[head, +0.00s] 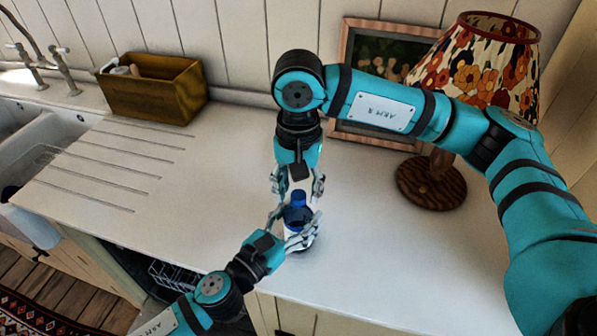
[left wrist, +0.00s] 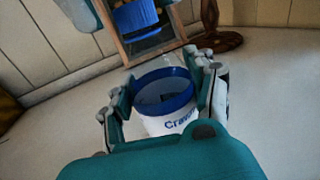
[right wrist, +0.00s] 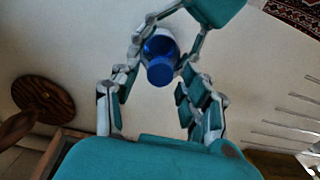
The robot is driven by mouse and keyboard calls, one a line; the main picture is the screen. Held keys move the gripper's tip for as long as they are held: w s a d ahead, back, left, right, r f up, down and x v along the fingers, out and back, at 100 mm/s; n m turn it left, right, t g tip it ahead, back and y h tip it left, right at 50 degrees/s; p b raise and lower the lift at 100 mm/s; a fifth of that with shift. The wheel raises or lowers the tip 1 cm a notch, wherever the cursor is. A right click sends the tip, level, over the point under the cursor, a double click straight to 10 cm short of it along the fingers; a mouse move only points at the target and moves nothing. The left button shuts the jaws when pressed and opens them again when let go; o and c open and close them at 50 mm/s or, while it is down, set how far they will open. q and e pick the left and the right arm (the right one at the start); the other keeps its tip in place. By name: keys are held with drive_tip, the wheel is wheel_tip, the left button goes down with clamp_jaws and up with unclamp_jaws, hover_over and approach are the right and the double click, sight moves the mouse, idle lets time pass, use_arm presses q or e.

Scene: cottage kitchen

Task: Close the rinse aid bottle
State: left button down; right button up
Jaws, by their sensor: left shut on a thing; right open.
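The rinse aid bottle (head: 294,238) is white with a blue neck and stands upright near the counter's front edge. My left gripper (head: 287,230) is shut on its body from the front left. In the left wrist view the bottle (left wrist: 168,124) shows a round blue rim (left wrist: 163,77) and dark blue top. A ribbed blue cap (left wrist: 136,17) shows above that rim with a gap; I cannot tell whether anything joins them. My right gripper (head: 296,188) is open above the bottle, fingers spread either side of the cap (right wrist: 160,71).
A picture frame (head: 345,50) leans on the back wall, and a floral lamp (head: 478,62) with a round wooden base stands right of my right gripper. A wooden box (head: 150,97) and the sink (head: 52,135) are at the left. The counter between is clear.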

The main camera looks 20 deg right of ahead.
drive_tip(key=shift+f, duration=0.4)
drive_tip(key=shift+c, duration=0.3)
clamp_jaws()
drive_tip(key=m, duration=0.4)
drive_tip(key=shift+m, duration=0.3)
drive_tip(key=m, duration=1.2)
drive_tip(key=shift+m, duration=0.3)
drive_tip(key=m, duration=0.7)
drive_tip(key=shift+o, duration=1)
unclamp_jaws()
